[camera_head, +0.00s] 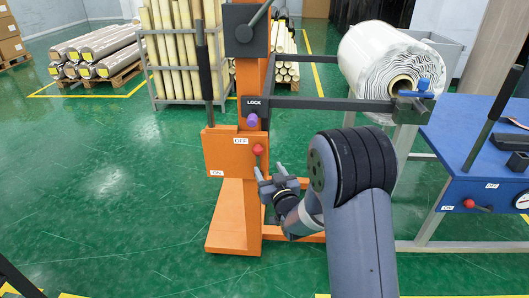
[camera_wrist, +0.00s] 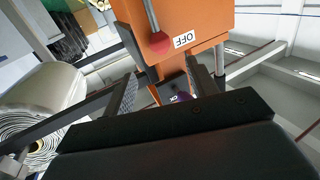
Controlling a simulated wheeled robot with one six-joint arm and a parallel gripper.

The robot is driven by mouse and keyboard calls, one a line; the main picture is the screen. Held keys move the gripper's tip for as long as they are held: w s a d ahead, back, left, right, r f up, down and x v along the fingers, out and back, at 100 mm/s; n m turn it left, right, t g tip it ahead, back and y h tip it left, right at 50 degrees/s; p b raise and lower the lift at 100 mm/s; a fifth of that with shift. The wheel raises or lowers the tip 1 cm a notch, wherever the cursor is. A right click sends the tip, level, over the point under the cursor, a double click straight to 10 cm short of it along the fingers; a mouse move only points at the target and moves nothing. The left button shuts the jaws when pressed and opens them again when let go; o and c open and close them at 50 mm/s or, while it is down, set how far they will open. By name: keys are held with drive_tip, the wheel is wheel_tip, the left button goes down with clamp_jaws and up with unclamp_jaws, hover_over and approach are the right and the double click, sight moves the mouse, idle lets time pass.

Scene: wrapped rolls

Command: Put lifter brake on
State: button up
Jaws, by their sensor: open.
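The orange lifter (camera_head: 230,152) stands ahead of me, with an OFF label near the top of its box and an ON label at its lower left. A lever with a red ball knob (camera_head: 258,148) sits beside the OFF label. The red knob (camera_wrist: 159,42) and its metal rod also show in the wrist view, near the OFF label (camera_wrist: 184,41). My gripper (camera_head: 268,173) is open and empty, just below and right of the knob. In the wrist view, my two fingers (camera_wrist: 160,82) are apart, pointing toward the orange box, with the knob beyond them. I see no contact.
A purple knob (camera_head: 252,119) sits under the LOCK label. A white wrapped roll (camera_head: 385,65) hangs on the dark bar at the right. A blue table (camera_head: 460,150) with its own red-knobbed lever (camera_head: 469,203) stands at the right. The green floor (camera_head: 110,190) at left is clear.

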sight(259, 152)
drive_tip(key=x, duration=0.9)
drive_tip(key=shift+w+a, duration=0.15)
drive_tip(key=shift+w, duration=0.25)
clamp_jaws()
